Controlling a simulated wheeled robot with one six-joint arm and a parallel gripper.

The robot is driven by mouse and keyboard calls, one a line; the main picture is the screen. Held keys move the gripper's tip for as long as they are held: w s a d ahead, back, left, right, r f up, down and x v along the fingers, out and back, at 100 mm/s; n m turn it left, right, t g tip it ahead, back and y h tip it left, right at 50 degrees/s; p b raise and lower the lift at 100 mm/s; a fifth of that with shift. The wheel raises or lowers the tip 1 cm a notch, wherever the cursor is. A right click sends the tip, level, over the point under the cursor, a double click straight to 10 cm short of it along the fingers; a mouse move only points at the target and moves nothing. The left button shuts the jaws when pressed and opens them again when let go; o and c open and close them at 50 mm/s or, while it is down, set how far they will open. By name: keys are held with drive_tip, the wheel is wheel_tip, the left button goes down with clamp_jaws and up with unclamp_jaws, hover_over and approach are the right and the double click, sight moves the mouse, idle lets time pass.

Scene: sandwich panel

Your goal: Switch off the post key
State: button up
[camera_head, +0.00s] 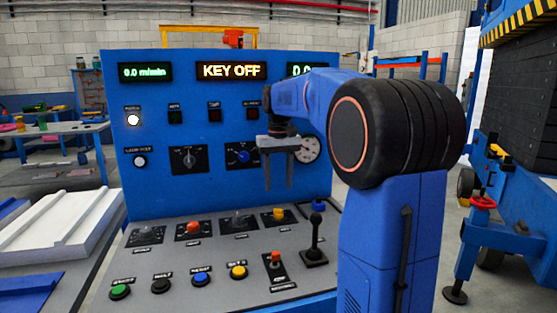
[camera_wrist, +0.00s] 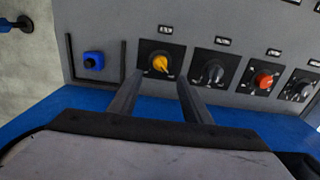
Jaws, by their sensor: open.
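The blue control panel (camera_head: 185,95) has a grey sloping desk (camera_head: 215,255) with a row of rotary switches. A yellow switch (camera_head: 278,214), a dark switch (camera_head: 238,222), a red switch (camera_head: 193,228) and another dark switch (camera_head: 147,236) sit along it. Their labels are too small to read, so I cannot tell which is the post key. My gripper (camera_head: 279,184) is open and empty, fingers down, above the yellow switch. In the wrist view the yellow switch (camera_wrist: 160,63) shows between and beyond the fingertips, with no clear contact. A display (camera_head: 231,71) reads "KEY OFF".
A black joystick (camera_head: 314,240) stands right of the switches, and a blue knob (camera_wrist: 93,60) sits beyond the yellow one. Several push buttons (camera_head: 120,291) line the desk's front. The upright panel face stands close behind my gripper.

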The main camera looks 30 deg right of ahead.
wheel_tip(320, 180, up, 8)
drive_tip(key=shift+f, duration=0.25)
idle(0.5)
